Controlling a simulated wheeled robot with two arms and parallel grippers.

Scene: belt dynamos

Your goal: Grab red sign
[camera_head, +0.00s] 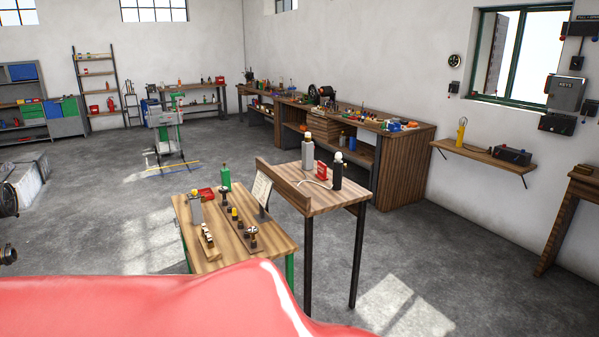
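A small red upright piece (321,171), which looks like the red sign, stands on the taller wooden table (318,200). It is between a dark bottle (337,172) and a grey bottle with a pale top (307,152). A thin pale cable or strip lies in front of it. Another red item (206,193) lies at the back of the lower wooden table; its kind is too small to tell. Neither of my grippers is in view.
The lower table holds a green bottle (225,177), a card on a stand (261,190) and several small parts. A long workbench (400,165) stands behind, a wall shelf (487,155) at right. Open floor lies left. A smooth red surface covers the bottom left.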

